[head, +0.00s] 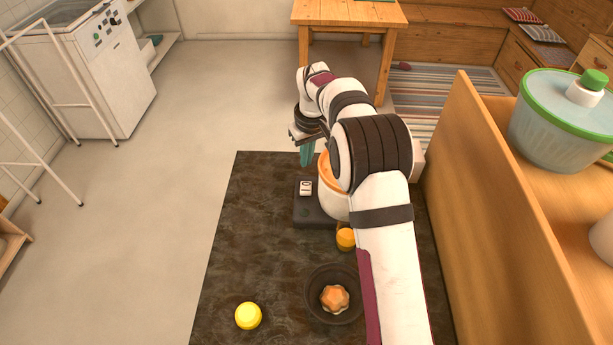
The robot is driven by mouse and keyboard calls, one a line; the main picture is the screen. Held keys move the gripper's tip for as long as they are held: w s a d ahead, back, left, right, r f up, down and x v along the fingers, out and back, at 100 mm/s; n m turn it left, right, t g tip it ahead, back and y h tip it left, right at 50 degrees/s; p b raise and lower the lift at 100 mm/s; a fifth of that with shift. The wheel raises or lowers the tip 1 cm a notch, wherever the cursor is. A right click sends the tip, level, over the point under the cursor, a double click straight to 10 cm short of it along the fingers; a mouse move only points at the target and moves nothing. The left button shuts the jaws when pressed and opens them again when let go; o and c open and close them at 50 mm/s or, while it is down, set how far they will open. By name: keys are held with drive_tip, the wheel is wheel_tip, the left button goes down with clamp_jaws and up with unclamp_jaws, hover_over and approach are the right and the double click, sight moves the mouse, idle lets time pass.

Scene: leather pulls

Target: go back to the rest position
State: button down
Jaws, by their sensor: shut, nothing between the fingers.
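My gripper (307,160) is at the far edge of the dark worktop, with its teal fingers pointing down. The fingers are shut and hold nothing. My white arm reaches from the lower right up to it and hides part of the worktop. The gripper is just left of a white and orange pot (327,178), which is partly hidden behind my arm. I cannot tell whether the fingers touch the pot.
The dark worktop (245,220) is bare at its left. It bears a dark flat unit (311,217) with a small white piece (306,188), an orange-yellow jar (346,238), a dark bowl (313,303) and a yellow round thing (248,316). A wooden panel (475,200) rises at right.

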drive_tip(key=s+d+r+m+t+y, duration=0.1)
drive_tip(key=s+d+r+m+t, duration=0.15)
drive_tip(key=s+r, duration=0.7)
drive_tip(key=s+d+r+m+t, duration=0.1)
drive_tip(key=s+d+r+m, duration=0.3)
drive_tip(key=s+r, duration=0.5)
drive_tip(key=s+d+m+t, duration=0.2)
drive_tip(key=s+m, duration=0.1)
drive_tip(key=s, duration=0.8)
drive_tip(key=s+f+m+g, duration=0.2)
drive_tip(key=s+f+g, duration=0.5)
drive_tip(key=s, duration=0.4)
drive_tip(key=shift+d+f, duration=0.25)
drive_tip(key=shift+f, duration=0.65)
